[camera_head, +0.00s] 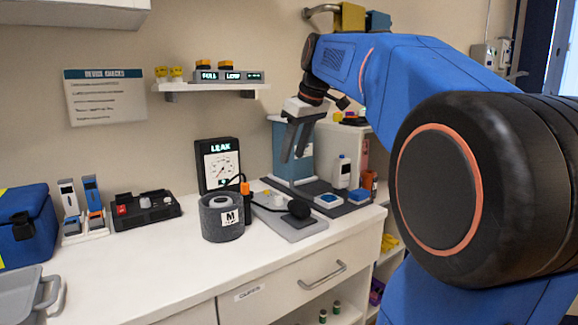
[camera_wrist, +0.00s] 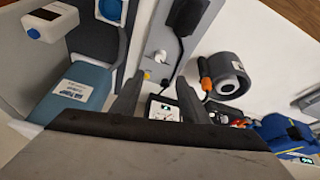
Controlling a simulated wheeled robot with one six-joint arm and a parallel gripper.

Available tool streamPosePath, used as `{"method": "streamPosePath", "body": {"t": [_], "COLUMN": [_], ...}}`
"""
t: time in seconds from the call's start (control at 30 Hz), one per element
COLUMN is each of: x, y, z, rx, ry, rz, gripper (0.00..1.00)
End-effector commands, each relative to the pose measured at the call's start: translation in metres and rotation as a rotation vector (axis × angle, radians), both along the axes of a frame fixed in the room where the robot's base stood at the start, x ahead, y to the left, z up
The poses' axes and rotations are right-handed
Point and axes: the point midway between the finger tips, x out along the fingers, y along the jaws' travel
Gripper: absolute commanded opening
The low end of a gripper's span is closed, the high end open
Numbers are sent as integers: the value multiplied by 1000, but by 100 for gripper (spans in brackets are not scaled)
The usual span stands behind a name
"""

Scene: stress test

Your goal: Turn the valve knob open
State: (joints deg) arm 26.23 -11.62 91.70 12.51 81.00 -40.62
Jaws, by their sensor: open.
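My gripper (camera_head: 294,152) is open and empty, pointing down above the back of the counter, in front of a blue-grey box (camera_head: 281,150). On this plate are a small white fitting (camera_wrist: 157,57), a yellow piece (camera_wrist: 147,75) and a black bulb (camera_wrist: 188,15); I cannot tell for certain which part is the valve knob. The fingers touch none of them. In the head view the plate (camera_head: 309,229) lies right of a dark cuff (camera_head: 212,227).
A gauge box marked LEAK (camera_head: 218,151) stands behind the cuff. A shelf (camera_head: 215,88) hangs above.

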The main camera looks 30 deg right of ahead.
Motion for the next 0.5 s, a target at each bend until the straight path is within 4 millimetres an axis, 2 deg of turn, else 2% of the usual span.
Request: {"method": "streamPosePath", "body": {"t": [0.2,0.5], "x": [-7,-8], "y": [-1,-1], "z": [16,17], "rx": [0,1], "ry": [0,1], "rz": [-1,0], "gripper": [41,41]}}
